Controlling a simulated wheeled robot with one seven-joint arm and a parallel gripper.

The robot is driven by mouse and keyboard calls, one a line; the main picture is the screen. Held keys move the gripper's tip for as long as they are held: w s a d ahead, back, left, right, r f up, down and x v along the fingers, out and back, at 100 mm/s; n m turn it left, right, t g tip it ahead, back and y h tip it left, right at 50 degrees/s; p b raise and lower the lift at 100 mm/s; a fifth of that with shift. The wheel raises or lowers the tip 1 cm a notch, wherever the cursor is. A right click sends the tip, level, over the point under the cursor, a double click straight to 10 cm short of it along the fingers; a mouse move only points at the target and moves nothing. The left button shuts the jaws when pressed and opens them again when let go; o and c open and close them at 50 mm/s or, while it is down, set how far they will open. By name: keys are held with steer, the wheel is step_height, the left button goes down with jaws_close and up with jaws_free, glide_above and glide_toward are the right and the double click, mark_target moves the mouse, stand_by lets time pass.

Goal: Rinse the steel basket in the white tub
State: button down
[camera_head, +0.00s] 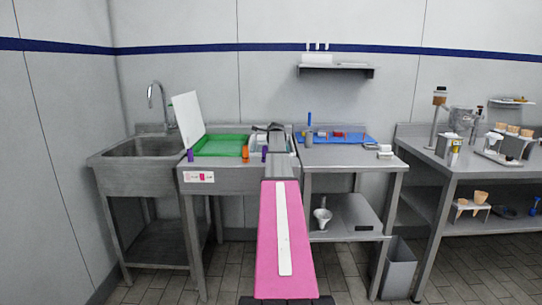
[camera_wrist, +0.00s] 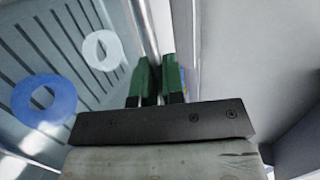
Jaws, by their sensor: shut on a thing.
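My gripper (camera_head: 272,128) is over the right part of the wash table in the head view, largely hidden behind my arm. In the wrist view its two green fingers (camera_wrist: 158,80) are close together on the wall of what looks like the steel basket (camera_wrist: 65,65). The basket has a slotted floor, and a white ring (camera_wrist: 88,49) and a blue ring (camera_wrist: 21,99) lie in it. The white tub (camera_head: 291,146) shows only in part around my arm. I cannot tell how high the basket is above it.
A green tub (camera_head: 221,145) with a white board (camera_head: 188,119) raised behind it stands left of my gripper. A steel sink (camera_head: 148,147) is further left. Purple and orange bottles (camera_head: 245,154) stand along the front edge. A blue mat (camera_head: 345,138) with small items lies to the right.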

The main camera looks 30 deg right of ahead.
step_height(320, 180, up, 12)
stand_by(1.4)
stand_by(1.0)
steer(key=shift+r, duration=2.05)
